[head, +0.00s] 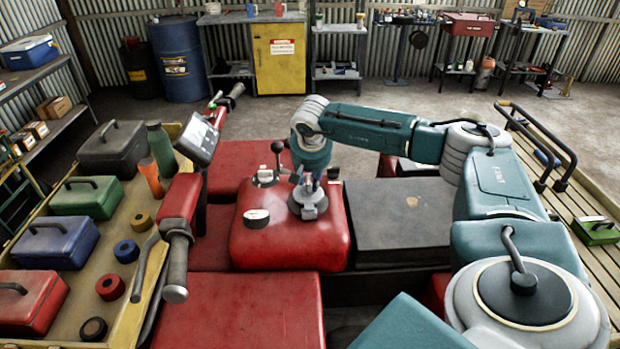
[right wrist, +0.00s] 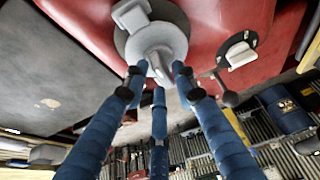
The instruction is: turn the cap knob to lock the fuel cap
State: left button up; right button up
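The grey fuel cap (head: 308,205) sits on top of the red tank (head: 290,245) in the head view. In the right wrist view the cap (right wrist: 155,40) is at the top, with a light grey bar on its raised round middle. My right gripper (head: 308,180) reaches down over the cap from above. In the right wrist view its blue fingers (right wrist: 158,75) point at the near side of the cap's middle, with grey cap surface between the front tips. Whether they press on it I cannot tell. My left gripper is not in view.
A lever with a black ball (head: 277,148) stands behind the cap. A white oval piece (head: 256,217) lies left of it on the tank. Handlebars (head: 178,262) rise at the left, beside a tray with boxes. A dark flat box (head: 388,215) is to the right.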

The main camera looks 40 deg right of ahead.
grip_shut()
jog(key=shift+m, duration=0.3)
jog(key=m, duration=0.2)
jog(key=m+g+h, duration=0.1)
jog(key=m, duration=0.1)
jog(key=shift+w+a+b, duration=0.15)
jog(key=shift+a+b, duration=0.05)
jog(key=shift+b, duration=0.2)
jog(key=m+g, duration=0.1)
jog(key=m, duration=0.2)
jog(key=m+g, duration=0.1)
jog(key=m, duration=0.2)
jog(key=shift+w+a+r+m+g+h, duration=0.1)
jog(key=shift+w+a+m+g+h, duration=0.05)
jog(key=shift+m+g+h, duration=0.25)
jog(key=m+g+b, duration=0.1)
jog(key=m, duration=0.2)
jog(key=shift+w, duration=0.1)
jog(key=shift+w+m+g+y+b, duration=0.1)
jog(key=shift+m+g+y+b, duration=0.5)
jog(key=shift+m+b, duration=0.85)
jog(key=shift+m, duration=0.45)
